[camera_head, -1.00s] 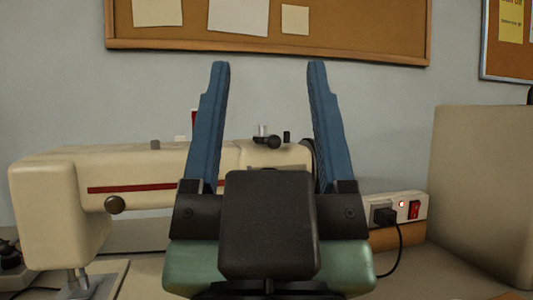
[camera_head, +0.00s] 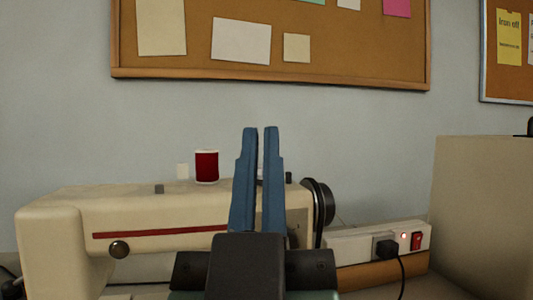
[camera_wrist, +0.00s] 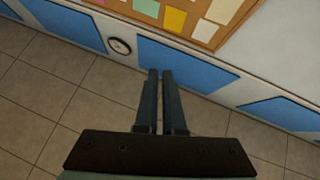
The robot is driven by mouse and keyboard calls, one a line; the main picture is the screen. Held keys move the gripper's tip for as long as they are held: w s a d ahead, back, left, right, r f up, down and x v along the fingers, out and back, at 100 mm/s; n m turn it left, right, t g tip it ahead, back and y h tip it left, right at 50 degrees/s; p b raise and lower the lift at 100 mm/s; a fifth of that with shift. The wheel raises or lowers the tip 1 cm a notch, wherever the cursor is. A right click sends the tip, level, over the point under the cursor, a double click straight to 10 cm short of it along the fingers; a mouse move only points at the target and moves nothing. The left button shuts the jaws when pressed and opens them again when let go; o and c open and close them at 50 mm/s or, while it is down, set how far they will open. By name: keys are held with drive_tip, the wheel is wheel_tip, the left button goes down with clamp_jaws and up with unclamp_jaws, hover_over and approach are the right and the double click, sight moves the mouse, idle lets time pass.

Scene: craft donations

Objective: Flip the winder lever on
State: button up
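The cream sewing machine (camera_head: 165,211) with a red stripe stands at the left in the head view. My gripper (camera_head: 260,130) is upright in front of its right end, with its two blue fingers close together, only a narrow gap between them and nothing held. The wrist view also shows the fingers (camera_wrist: 160,72) nearly touching. The fingers cover the top area where the winder is, so the lever and its position are hidden. A small dark post (camera_head: 288,177) shows just right of the fingers, and the black handwheel (camera_head: 322,204) is further right. I cannot see any contact.
A red thread spool (camera_head: 207,167) stands on the machine's top, left of my fingers. A power strip (camera_head: 358,245) with a black plug (camera_head: 386,248) and a red switch (camera_head: 416,241) lies at the right, beside a beige box (camera_head: 484,210). A corkboard (camera_head: 330,55) hangs behind.

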drive_tip(key=w+g+p, duration=0.1)
drive_tip(key=p, duration=0.2)
drive_tip(key=w+a+r+n+g+p, duration=0.1)
drive_tip(key=w+p, duration=0.1)
drive_tip(key=p, duration=0.1)
drive_tip(key=w+a+r+n+g+p, duration=0.1)
drive_tip(key=p, duration=0.3)
drive_tip(key=shift+w+a+g, duration=0.1)
drive_tip(key=shift+w+g, duration=0.1)
drive_tip(key=shift+g, duration=0.1)
clamp_jaws()
drive_tip(key=s+a+n+g+h+p, duration=0.3)
drive_tip(key=s+n+g+p, duration=0.2)
drive_tip(key=p, duration=2.6)
drive_tip(key=n+g, duration=0.2)
drive_tip(key=g, duration=0.2)
drive_tip(key=shift+a+r+g+p, duration=0.3)
drive_tip(key=shift+r+p, duration=0.05)
drive_tip(key=shift+w, duration=0.15)
